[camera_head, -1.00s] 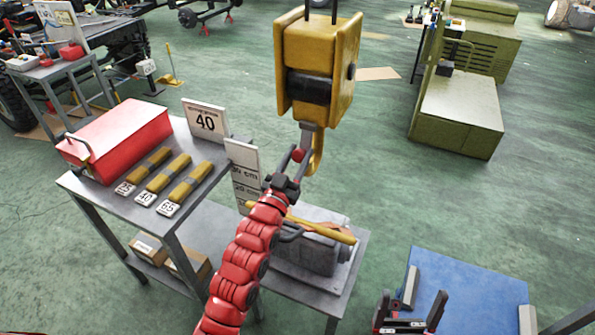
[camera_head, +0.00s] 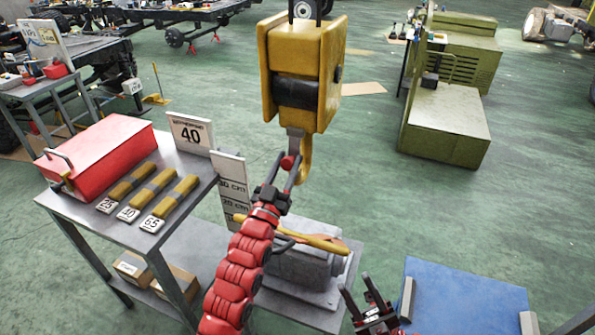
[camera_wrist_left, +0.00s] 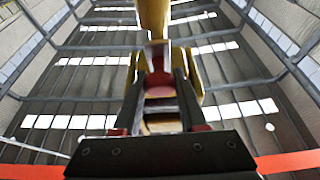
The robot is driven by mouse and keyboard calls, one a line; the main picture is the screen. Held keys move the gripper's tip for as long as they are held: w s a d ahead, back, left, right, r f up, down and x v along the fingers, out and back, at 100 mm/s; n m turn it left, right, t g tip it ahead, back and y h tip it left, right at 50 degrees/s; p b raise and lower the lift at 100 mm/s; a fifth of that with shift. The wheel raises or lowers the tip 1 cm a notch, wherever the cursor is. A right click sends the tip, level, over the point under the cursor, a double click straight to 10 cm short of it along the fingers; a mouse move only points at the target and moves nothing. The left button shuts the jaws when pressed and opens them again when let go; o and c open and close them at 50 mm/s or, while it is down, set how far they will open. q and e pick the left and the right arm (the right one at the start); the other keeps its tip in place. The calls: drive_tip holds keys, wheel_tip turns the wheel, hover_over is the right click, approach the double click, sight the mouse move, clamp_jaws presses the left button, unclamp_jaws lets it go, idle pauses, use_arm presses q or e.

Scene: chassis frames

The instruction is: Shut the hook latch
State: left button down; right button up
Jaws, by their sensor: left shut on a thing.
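A yellow hook block (camera_head: 303,70) hangs in the middle of the head view, with its hook (camera_head: 305,165) below. A red knob (camera_head: 288,162), seemingly on the hook's latch, shows at the hook's left side. My left gripper (camera_head: 284,172) reaches up from below and is shut on this knob. In the left wrist view, the red knob (camera_wrist_left: 158,80) sits between both fingers, under the yellow hook (camera_wrist_left: 154,22). The latch tongue is too hidden to tell its position. My right gripper (camera_head: 360,286) is open and empty at the lower right.
Below the hook, a lower stand (camera_head: 325,300) bears a grey metal part (camera_head: 300,265) and a yellow bar. A blue platform (camera_head: 465,300) lies right.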

drive_tip(key=w+a+n+g+h, duration=0.1)
drive_tip(key=w+a, duration=0.1)
drive_tip(key=w+a+f+g+h, duration=0.1)
drive_tip(key=w+a+g+h, duration=0.1)
drive_tip(key=w+a+n+g+h, duration=0.1)
drive_tip(key=w+a+g, duration=0.1)
drive_tip(key=shift+w+a+f+n, duration=0.15)
drive_tip(key=shift+w+a+n, duration=0.05)
drive_tip(key=shift+a+n, duration=0.15)
drive_tip(key=c, duration=0.4)
drive_tip(key=w+h, duration=0.2)
drive_tip(key=w+a+f+h, duration=0.1)
drive_tip(key=w, duration=0.1)
clamp_jaws()
drive_tip(key=w+d+r+m+t+h, duration=0.1)
drive_tip(key=w+d+r+t+h, duration=0.2)
drive_tip(key=w, duration=0.4)
drive_tip(key=w+d+r+m+t+h, duration=0.1)
drive_tip(key=w+d+t+h, duration=0.1)
drive_tip(key=w+h, duration=0.3)
drive_tip(key=r+x, duration=0.1)
drive_tip(key=x, duration=0.9)
drive_tip(key=shift+w+f+y, duration=0.25)
drive_tip(key=shift+w+y, duration=0.15)
drive_tip(key=shift+w, duration=0.15)
drive_tip(key=shift+a, duration=0.1)
